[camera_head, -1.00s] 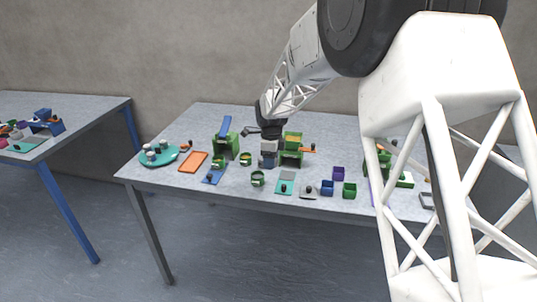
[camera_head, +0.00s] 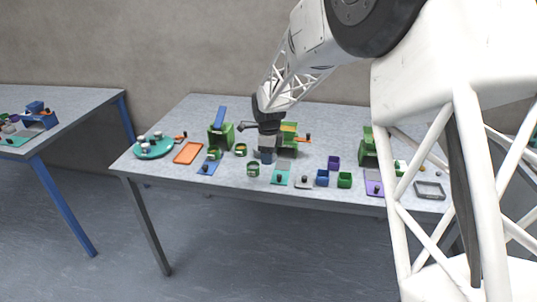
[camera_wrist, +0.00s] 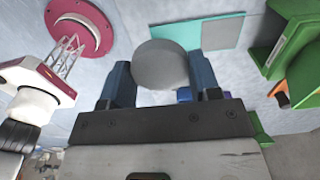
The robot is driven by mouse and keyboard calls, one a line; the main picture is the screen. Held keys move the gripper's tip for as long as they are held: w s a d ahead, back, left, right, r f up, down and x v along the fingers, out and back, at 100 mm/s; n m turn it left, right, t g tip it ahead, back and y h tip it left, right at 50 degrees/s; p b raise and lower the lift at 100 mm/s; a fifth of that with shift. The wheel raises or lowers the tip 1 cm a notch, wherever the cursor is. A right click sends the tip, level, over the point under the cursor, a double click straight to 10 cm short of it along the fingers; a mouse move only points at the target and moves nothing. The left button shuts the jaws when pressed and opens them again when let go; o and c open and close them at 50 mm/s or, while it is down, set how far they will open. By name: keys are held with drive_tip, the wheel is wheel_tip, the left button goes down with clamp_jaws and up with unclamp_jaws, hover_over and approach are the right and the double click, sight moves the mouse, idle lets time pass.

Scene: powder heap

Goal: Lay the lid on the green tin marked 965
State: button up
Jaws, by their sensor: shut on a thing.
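My gripper (camera_head: 267,158) is over the middle of the table. In the wrist view its two blue fingers (camera_wrist: 160,88) are shut on a grey round lid (camera_wrist: 160,62), seen as a plain disc. In the head view the lid is hard to make out. A green tin (camera_head: 253,170) with a pale label stands in front and a little left of my gripper. Another green tin (camera_head: 240,150) stands behind it to the left, and a third (camera_head: 213,154) farther left. The marks on the tins are too small to read, so I cannot tell which is 965.
A green machine (camera_head: 288,133) with an orange handle stands just behind my gripper, another (camera_head: 221,138) to the left. Teal plate (camera_head: 279,179), blue box (camera_head: 322,177) and green box (camera_head: 344,180) line the front right. An orange tray (camera_head: 188,153) and teal round tray (camera_head: 153,148) lie left.

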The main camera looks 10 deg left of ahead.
drive_tip(key=w+a, duration=0.3)
drive_tip(key=a, duration=0.5)
drive_tip(key=w+a+r, duration=0.1)
drive_tip(key=w+a, duration=0.2)
drive_tip(key=a, duration=0.5)
drive_tip(key=w+a+r, duration=0.1)
drive_tip(key=w+a, duration=0.2)
drive_tip(key=a, duration=0.5)
drive_tip(key=shift+a+r, duration=0.25)
drive_tip(key=shift+a, duration=0.05)
drive_tip(key=shift+f, duration=0.15)
drive_tip(key=shift+f, duration=2.95)
drive_tip(key=shift+f, duration=0.6)
drive_tip(key=o, duration=1.2)
drive_tip(key=shift+o, duration=0.2)
